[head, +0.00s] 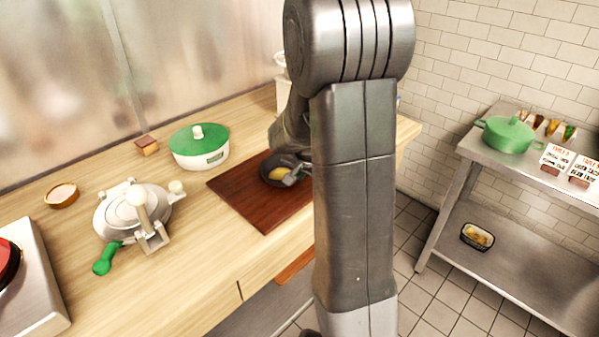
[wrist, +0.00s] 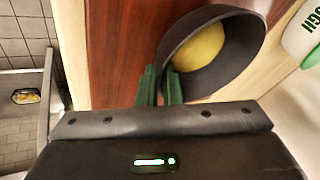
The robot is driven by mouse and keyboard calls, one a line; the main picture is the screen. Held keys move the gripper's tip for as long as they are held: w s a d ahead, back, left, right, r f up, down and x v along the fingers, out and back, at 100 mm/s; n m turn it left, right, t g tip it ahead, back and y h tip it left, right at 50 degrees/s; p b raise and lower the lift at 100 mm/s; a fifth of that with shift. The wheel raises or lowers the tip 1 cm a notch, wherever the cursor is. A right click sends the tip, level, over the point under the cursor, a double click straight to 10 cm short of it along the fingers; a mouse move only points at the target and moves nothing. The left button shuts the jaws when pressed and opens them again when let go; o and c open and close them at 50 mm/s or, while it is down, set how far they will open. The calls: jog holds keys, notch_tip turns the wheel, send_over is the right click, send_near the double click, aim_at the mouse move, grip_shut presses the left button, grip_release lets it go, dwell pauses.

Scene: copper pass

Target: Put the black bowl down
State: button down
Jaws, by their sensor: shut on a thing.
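The black bowl (head: 271,166) with something yellow (head: 277,174) in it is over the dark red-brown cutting board (head: 240,200) on the wooden counter. In the wrist view the bowl (wrist: 225,75) shows large, its yellow content (wrist: 200,48) inside. My gripper (wrist: 160,84) is shut on the bowl's near rim with its green fingers. In the head view my gripper (head: 293,175) is at the bowl's right side, partly hidden by my arm. I cannot tell whether the bowl touches the board.
A green-lidded white pot (head: 199,150), a small brown block (head: 146,145), a round press with a green handle (head: 135,212) and a small wooden bowl (head: 62,195) stand left on the counter. A steel shelf at right (head: 540,265) holds a green pot (head: 508,136) and a dark container (head: 477,237).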

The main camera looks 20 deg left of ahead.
jog(key=c, duration=2)
grip_release()
jog(key=shift+f, duration=0.15)
jog(key=shift+c, duration=0.2)
jog(key=o, duration=0.4)
jog(key=shift+o, duration=0.2)
jog(key=shift+s+d+r, duration=0.1)
jog(key=shift+r, duration=0.55)
jog(key=v, duration=1.1)
